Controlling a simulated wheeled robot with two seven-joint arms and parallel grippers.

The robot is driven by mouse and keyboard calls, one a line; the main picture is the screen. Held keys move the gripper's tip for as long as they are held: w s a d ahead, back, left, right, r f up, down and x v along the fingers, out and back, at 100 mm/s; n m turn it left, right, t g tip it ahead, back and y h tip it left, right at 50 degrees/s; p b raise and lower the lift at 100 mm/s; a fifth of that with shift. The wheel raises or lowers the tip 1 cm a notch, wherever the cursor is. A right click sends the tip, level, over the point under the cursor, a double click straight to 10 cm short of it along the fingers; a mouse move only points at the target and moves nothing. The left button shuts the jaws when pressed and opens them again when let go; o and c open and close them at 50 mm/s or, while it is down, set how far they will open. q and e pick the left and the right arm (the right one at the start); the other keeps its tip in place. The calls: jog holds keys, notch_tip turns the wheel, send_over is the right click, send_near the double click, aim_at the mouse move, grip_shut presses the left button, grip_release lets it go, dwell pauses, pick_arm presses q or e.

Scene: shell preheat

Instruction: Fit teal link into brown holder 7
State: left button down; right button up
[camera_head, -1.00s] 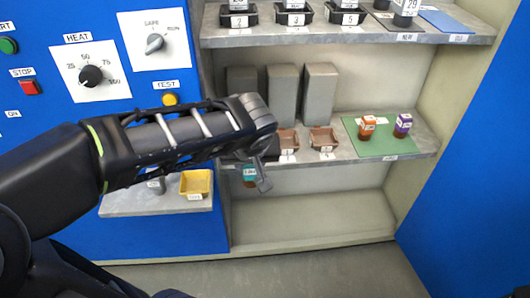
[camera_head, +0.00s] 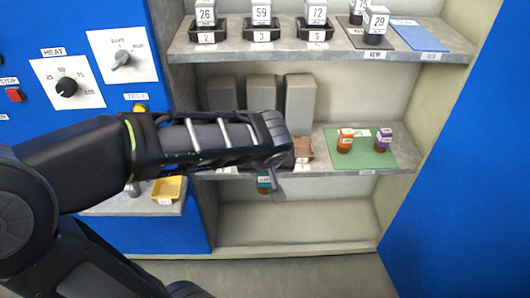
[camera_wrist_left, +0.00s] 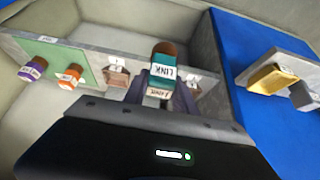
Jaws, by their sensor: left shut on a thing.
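My left gripper (camera_head: 270,184) is shut on the teal link (camera_head: 264,182) in front of the middle shelf's edge. In the left wrist view the teal link (camera_wrist_left: 168,62) has a brown end and a white LINK label. One brown holder (camera_head: 303,149) shows on the middle shelf just right of my gripper, and it also shows in the left wrist view (camera_wrist_left: 118,76). Another holder is mostly hidden behind my arm or the link. I cannot read the holder numbers. The link is apart from the visible holder. My right gripper is not in view.
A green mat (camera_head: 360,158) holds an orange piece (camera_head: 345,141) and a purple piece (camera_head: 383,140). Grey blocks (camera_head: 299,102) stand behind the holders. A yellow tray (camera_head: 167,188) sits at left. The upper shelf (camera_head: 300,52) is close above. The bottom shelf is clear.

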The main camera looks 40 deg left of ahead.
pick_arm(q)
jog(key=w+a+f+p, duration=0.1)
jog(key=w+a+f, duration=0.1)
jog(key=w+a, duration=1)
jog(key=w, duration=0.3)
jog(key=shift+w, duration=0.35)
notch_tip(320, 180, down, 5)
jog(key=shift+r+b, duration=0.2)
jog(key=shift+b, duration=0.35)
jog(key=shift+w+f, duration=0.15)
jog(key=shift+f, duration=0.1)
jog(key=shift+f+b, duration=0.35)
jog(key=shift+b, duration=0.15)
